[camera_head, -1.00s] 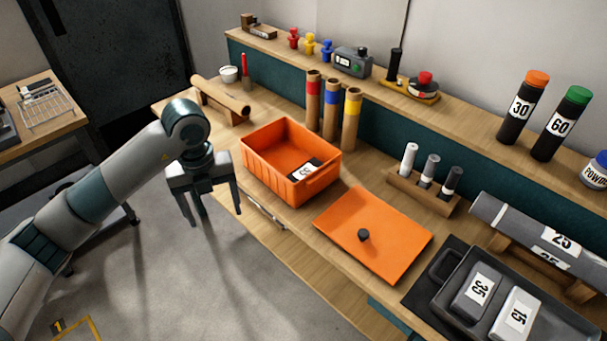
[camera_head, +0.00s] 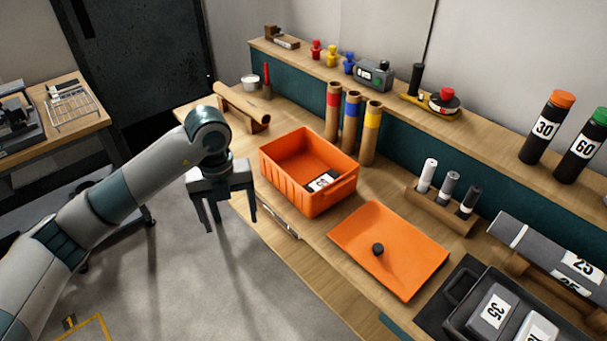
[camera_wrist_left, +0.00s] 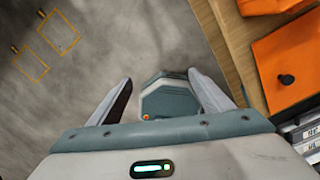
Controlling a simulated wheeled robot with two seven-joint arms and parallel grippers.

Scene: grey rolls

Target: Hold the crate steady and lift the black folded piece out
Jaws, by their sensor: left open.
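The orange crate (camera_head: 290,187) stands open on the wooden bench. The black folded piece (camera_head: 323,181) with a white label lies inside it on the floor, toward the right end. My left gripper (camera_head: 229,226) is open and empty in front of the bench edge, to the left of the crate and apart from it. In the left wrist view the open fingers (camera_wrist_left: 160,92) have nothing between them but my own base and the floor below. A corner of the crate (camera_wrist_left: 262,5) shows at the top right there. My right gripper is not in view.
An orange lid (camera_head: 392,247) with a black knob lies right of the crate. Cardboard tubes (camera_head: 351,122) with coloured bands stand close behind the crate. A cardboard roll (camera_head: 242,103) rests on a stand at the back left. A dark tray (camera_head: 462,276) sits at the lower right.

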